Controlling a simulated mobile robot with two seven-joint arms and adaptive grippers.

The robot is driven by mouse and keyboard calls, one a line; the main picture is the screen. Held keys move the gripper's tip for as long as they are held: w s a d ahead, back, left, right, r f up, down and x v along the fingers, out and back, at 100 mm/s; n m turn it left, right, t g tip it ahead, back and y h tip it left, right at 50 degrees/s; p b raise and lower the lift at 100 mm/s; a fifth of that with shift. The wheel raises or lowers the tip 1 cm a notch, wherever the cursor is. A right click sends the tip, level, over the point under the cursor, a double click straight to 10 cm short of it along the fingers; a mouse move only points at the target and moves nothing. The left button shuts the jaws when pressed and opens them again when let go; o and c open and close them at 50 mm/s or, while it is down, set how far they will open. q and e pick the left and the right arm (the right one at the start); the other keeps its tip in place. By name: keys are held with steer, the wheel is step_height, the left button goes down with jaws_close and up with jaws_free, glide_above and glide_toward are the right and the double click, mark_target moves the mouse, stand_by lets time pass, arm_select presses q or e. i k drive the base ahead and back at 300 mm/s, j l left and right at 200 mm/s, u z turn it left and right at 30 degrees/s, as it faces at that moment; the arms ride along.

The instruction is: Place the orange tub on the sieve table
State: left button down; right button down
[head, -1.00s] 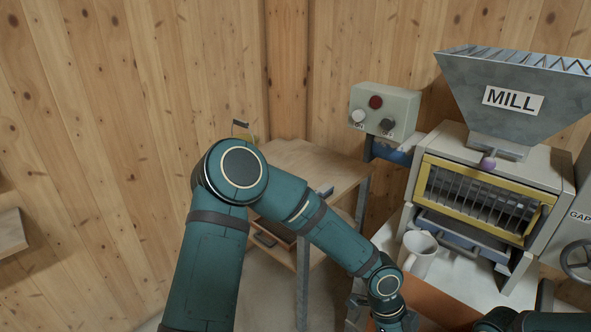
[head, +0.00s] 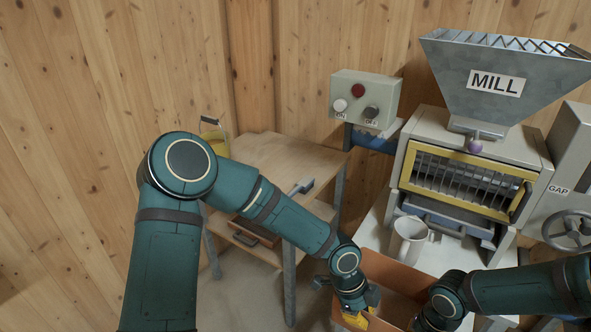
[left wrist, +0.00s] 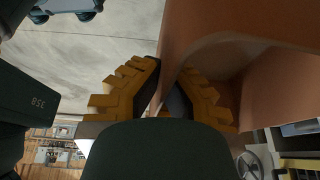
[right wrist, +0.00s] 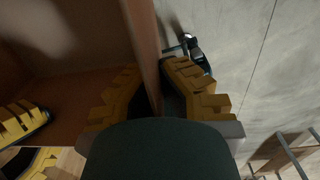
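The orange tub (head: 396,272) is at the bottom of the head view, in front of the mill; its lower part is out of the picture. My left gripper (head: 356,314) is at its left side. In the left wrist view the gripper (left wrist: 165,100) has its yellow fingers on both sides of the tub wall (left wrist: 235,25). My right gripper (right wrist: 155,100) likewise has its fingers around the opposite wall (right wrist: 75,105). The tub's inside looks empty where it shows. A wooden table (head: 275,152), which may be the sieve table, stands left of the tub.

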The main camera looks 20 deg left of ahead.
mark_target(260, 168)
steer(key=j, duration=2.75)
